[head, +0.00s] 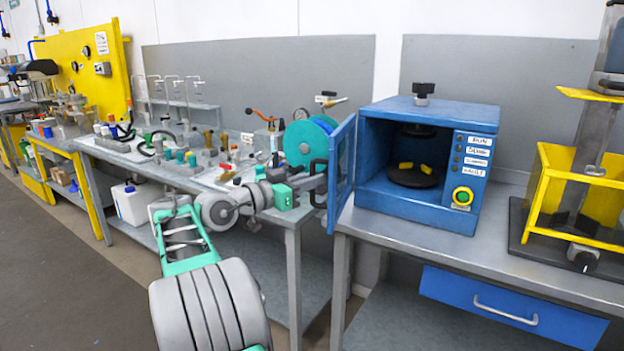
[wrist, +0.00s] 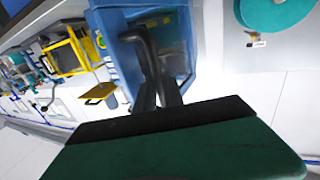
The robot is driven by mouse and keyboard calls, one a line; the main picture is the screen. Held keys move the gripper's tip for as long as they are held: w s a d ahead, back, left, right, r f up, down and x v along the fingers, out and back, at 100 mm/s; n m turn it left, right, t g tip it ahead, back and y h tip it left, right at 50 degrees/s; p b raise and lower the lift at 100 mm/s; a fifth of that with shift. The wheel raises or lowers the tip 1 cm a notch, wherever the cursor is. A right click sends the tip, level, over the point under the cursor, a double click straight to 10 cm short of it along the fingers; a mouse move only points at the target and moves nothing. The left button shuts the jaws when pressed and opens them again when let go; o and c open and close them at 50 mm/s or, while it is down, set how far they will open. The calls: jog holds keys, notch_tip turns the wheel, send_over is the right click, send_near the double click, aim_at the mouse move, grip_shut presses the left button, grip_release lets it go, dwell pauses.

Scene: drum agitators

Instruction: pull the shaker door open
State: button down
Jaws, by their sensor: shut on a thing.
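The blue shaker (head: 470,125) stands on the right bench with its front uncovered. Its blue door (head: 341,172) is swung wide open on the left side of the box. A round dark platform (head: 414,176) with yellow pieces shows inside. My gripper (head: 315,184) is at the outer face of the door, shut on its black handle (head: 319,166). The wrist view shows the dark fingers (wrist: 158,93) closed at the bent handle (wrist: 150,52), with the blue door (wrist: 181,42) behind. The exact contact is partly hidden.
The shaker's button panel (head: 466,175) is on its right front. A yellow-framed apparatus (head: 545,195) stands at far right. The left bench (head: 228,183) carries bottles, fittings and a teal disc (head: 303,145) close to the door. A blue drawer (head: 500,305) is under the right bench.

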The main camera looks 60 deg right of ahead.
jog(key=shift+w+r, duration=0.1)
jog(key=shift+w, duration=0.05)
jog(key=c, duration=1.5)
grip_release()
jog(key=shift+o, duration=0.2)
